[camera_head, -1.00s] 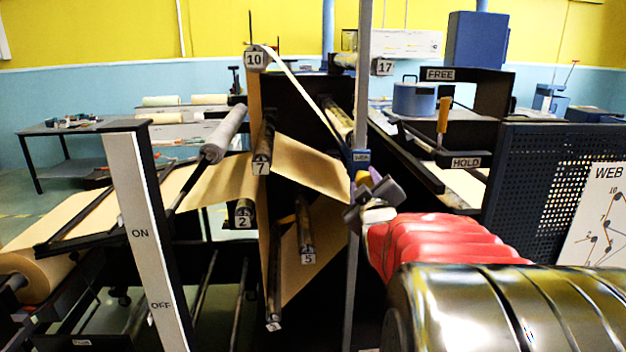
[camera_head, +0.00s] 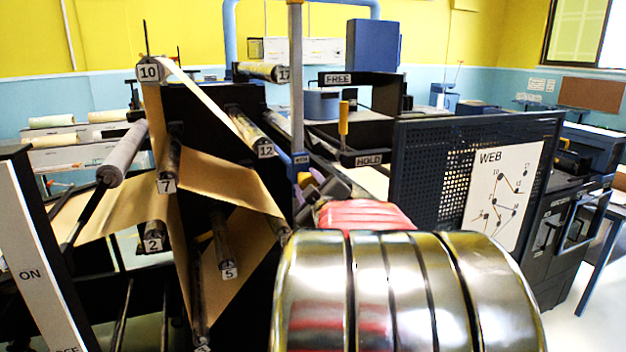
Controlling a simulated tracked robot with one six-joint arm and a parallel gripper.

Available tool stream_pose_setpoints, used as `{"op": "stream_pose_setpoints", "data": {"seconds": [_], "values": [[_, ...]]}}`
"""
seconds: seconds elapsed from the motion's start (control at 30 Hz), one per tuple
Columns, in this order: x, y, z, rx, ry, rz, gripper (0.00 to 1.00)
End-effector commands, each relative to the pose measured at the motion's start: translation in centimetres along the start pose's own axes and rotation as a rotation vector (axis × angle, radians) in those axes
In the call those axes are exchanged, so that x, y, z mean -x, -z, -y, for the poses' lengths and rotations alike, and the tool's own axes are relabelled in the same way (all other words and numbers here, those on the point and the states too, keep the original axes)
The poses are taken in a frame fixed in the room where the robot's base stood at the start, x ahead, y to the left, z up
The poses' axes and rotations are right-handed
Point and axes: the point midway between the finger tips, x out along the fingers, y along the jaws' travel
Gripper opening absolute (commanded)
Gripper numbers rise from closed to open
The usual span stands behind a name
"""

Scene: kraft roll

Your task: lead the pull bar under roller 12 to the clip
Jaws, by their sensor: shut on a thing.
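My gripper (camera_head: 312,188) is at the middle of the picture, just right of a thin grey upright post, its jaws shut on the pull bar. The bar is small and mostly hidden by the jaws. A narrow paper strip (camera_head: 200,95) slopes down from roller 10 (camera_head: 148,72) towards the post. Roller 12 (camera_head: 248,130) is left of my gripper and a little higher; I cannot tell whether the strip passes over or under it.
Rollers 7 (camera_head: 168,165), 2 (camera_head: 153,238) and 5 (camera_head: 225,250) carry brown paper at left. The grey post (camera_head: 296,90) stands close to my gripper. A perforated guard panel (camera_head: 425,160) with a web diagram is at right. The FREE/HOLD lever (camera_head: 344,118) is behind.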

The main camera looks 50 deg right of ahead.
Motion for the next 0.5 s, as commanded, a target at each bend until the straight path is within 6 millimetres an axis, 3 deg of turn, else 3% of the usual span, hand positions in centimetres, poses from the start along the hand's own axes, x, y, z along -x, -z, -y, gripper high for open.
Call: {"op": "stream_pose_setpoints", "data": {"seconds": [0.5], "values": [[-0.5,-3.5,-4.1,0.0,-0.004,-0.001,0.0]]}}
